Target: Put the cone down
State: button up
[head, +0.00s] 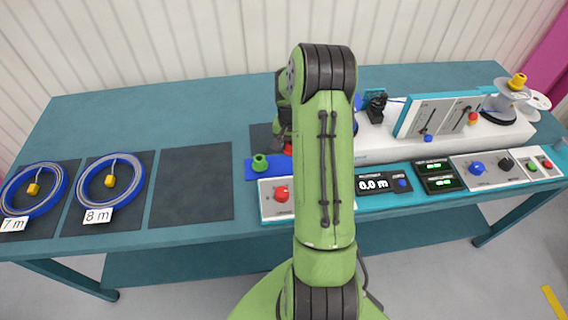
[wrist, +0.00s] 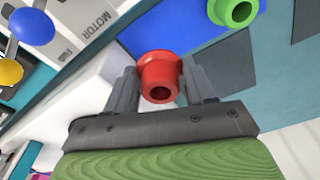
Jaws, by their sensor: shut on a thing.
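My gripper (wrist: 160,85) is shut on a red cone (wrist: 160,70), a flanged piece with a hole in its end, held between the two grey fingers. In the head view the red cone (head: 288,149) shows only in part beside my green arm, which hides most of the gripper. The cone is over or at the blue mat (head: 252,174); I cannot tell whether it touches it. A green cone (head: 260,162) stands on the mat just left of the red one, and it also shows in the wrist view (wrist: 237,10). A yellow cone (head: 517,81) sits on the reel at the far right.
A white machine (head: 480,135) with a clear reel stands at right behind control panels (head: 485,168). A red knob (head: 282,193) is on the panel in front of the mat. Blue cable coils (head: 62,190) lie on dark mats at left; one dark mat (head: 190,185) is empty.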

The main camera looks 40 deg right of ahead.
aim_at(291, 163)
jog(key=shift+f+b, duration=0.5)
jog(key=shift+f, duration=2.55)
jog(key=o, duration=1)
jog(key=shift+o, duration=0.2)
jog(key=r, duration=0.4)
jog(key=r+p, duration=0.1)
jog(key=r, duration=0.3)
jog(key=a+r+p, duration=0.1)
jog(key=r, duration=0.3)
jog(key=shift+s+r, duration=0.1)
jog(key=shift+s, duration=0.25)
jog(key=s+a+r+n+t, duration=0.2)
jog(key=s+a+r+n, duration=0.2)
jog(key=a+r, duration=0.55)
jog(key=s+a+r+n+t, duration=0.1)
jog(key=s+a+r+n, duration=0.25)
jog(key=a+r, duration=0.6)
jog(key=s+a+f+n+t+y, duration=0.1)
jog(key=s+a+n, duration=0.3)
jog(key=s+a, duration=0.3)
jog(key=s, duration=0.4)
jog(key=shift+a+f+t, duration=0.15)
jog(key=shift+f+t, duration=0.05)
jog(key=shift+t, duration=0.2)
